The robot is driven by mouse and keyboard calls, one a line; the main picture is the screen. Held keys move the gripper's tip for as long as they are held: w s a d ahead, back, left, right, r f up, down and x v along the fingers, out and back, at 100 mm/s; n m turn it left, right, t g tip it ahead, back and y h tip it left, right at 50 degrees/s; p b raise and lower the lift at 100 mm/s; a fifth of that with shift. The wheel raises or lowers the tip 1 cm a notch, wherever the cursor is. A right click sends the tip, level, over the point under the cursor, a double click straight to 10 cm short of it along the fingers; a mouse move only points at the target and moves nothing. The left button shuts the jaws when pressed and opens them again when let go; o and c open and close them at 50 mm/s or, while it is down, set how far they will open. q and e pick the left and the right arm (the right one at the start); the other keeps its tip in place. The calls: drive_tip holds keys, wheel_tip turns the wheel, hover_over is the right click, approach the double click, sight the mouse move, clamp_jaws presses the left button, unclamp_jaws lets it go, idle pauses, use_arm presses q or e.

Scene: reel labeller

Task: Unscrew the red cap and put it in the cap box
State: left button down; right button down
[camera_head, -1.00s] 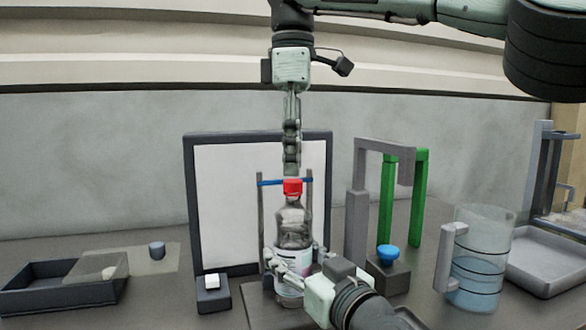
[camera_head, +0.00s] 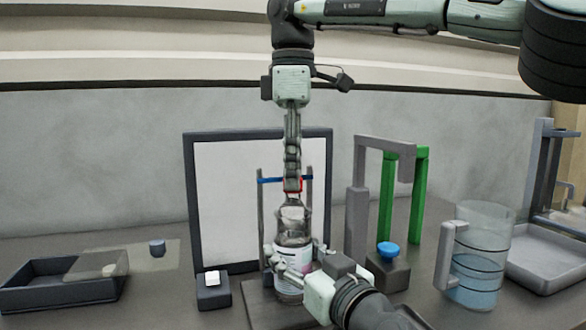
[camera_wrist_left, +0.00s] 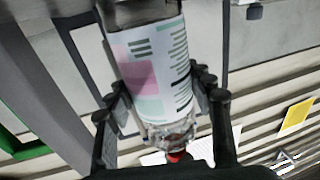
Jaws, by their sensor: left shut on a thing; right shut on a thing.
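A clear bottle (camera_head: 293,228) with a pale printed label stands upright on a dark base in front of a white framed panel. My left gripper (camera_head: 295,256) is shut around its labelled body; its fingers also show on both sides of the bottle in the left wrist view (camera_wrist_left: 160,95). My right gripper (camera_head: 292,184) points straight down and is shut on the red cap (camera_head: 300,185) at the bottle's top. The fingers hide most of the cap in the head view; some red shows in the left wrist view (camera_wrist_left: 178,156). A dark open box (camera_head: 60,290) is at the far left.
A blue knob (camera_head: 388,250) on a dark block stands under a grey and green frame (camera_head: 385,145). A clear jug (camera_head: 478,260) with bluish liquid and a grey tray (camera_head: 545,268) are at the right. A small button box (camera_head: 213,292) is left of the bottle.

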drive_tip(key=n, duration=0.5)
drive_tip(key=shift+n, duration=0.3)
drive_tip(key=n, duration=0.2)
drive_tip(key=shift+n, duration=0.3)
drive_tip(key=n, duration=2)
drive_tip(key=shift+r+n, duration=0.1)
drive_tip(key=shift+n, duration=0.2)
drive_tip(key=n, duration=1.2)
drive_tip(key=shift+n, duration=0.3)
drive_tip(key=n, duration=1.2)
drive_tip(key=shift+r+n, duration=0.1)
drive_tip(key=shift+n, duration=0.2)
